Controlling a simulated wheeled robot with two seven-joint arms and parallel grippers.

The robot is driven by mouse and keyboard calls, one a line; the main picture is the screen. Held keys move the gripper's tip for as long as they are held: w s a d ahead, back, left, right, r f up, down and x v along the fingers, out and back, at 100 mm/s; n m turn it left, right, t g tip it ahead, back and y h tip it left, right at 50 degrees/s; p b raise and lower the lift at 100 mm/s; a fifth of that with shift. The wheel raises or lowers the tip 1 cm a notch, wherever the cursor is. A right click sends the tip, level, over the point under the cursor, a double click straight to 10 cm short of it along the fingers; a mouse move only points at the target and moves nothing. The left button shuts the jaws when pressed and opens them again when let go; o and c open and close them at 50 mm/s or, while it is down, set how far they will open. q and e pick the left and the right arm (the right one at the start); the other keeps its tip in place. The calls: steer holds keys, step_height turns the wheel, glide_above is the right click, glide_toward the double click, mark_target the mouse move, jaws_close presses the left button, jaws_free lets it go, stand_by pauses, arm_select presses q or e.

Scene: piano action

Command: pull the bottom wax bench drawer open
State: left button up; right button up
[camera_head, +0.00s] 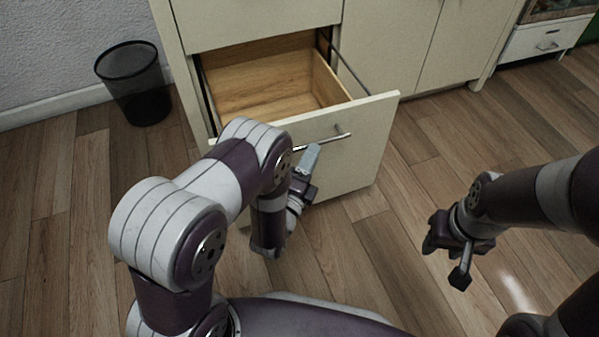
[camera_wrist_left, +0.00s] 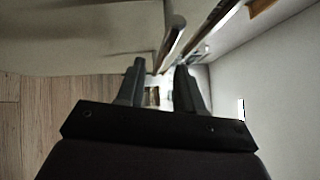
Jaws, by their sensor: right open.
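The bottom drawer (camera_head: 365,150) of the cream bench stands pulled out, and its empty wooden inside (camera_head: 265,85) shows. A metal bar handle (camera_head: 325,141) runs across its front; a bar also shows in the left wrist view (camera_wrist_left: 173,35). My left gripper (camera_head: 309,157) is at the drawer front, just below the handle. In the left wrist view its two fingers (camera_wrist_left: 161,75) are apart, with the bar near and between their tips; I cannot tell whether they touch it. My right gripper (camera_head: 445,255) is open and empty above the floor, right of the drawer.
A black mesh bin (camera_head: 135,82) stands left of the bench. Closed cupboard doors (camera_head: 440,45) are right of the drawer. Another white drawer unit (camera_head: 535,42) stands at the far right. The wooden floor (camera_head: 385,265) between my arms is clear.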

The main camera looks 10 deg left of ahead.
arm_select(q)
steer(key=p+v, duration=0.1)
steer(key=v, duration=0.7)
arm_select(e)
step_height(320, 180, up, 2)
steer(key=shift+r, duration=0.1)
